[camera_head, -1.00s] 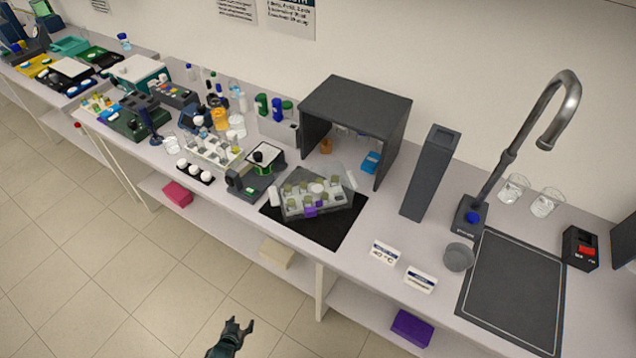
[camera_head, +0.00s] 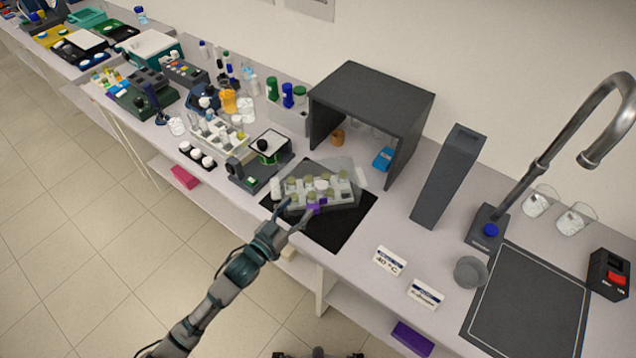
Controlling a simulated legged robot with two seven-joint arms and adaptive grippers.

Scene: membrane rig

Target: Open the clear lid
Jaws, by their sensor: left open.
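The membrane rig (camera_head: 352,201) sits on a black mat (camera_head: 345,232) in the middle of the bench. It has a grey base with several pale, olive-topped pieces in rows. A clear lid (camera_head: 346,173) shows faintly as a see-through sheet over and behind the rig; its exact angle is hard to tell. A purple tab (camera_head: 317,206) is at the rig's front edge. My left gripper (camera_head: 298,210) is open at the front left of the rig, its fingers spread close to the purple tab. Whether it touches the tab cannot be told. My right gripper is not in view.
A dark open-fronted box (camera_head: 385,95) stands behind the rig. A dark upright column (camera_head: 448,178) and a sink with a tall tap (camera_head: 560,140) are to the right. Two label cards (camera_head: 390,261) lie at front right.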

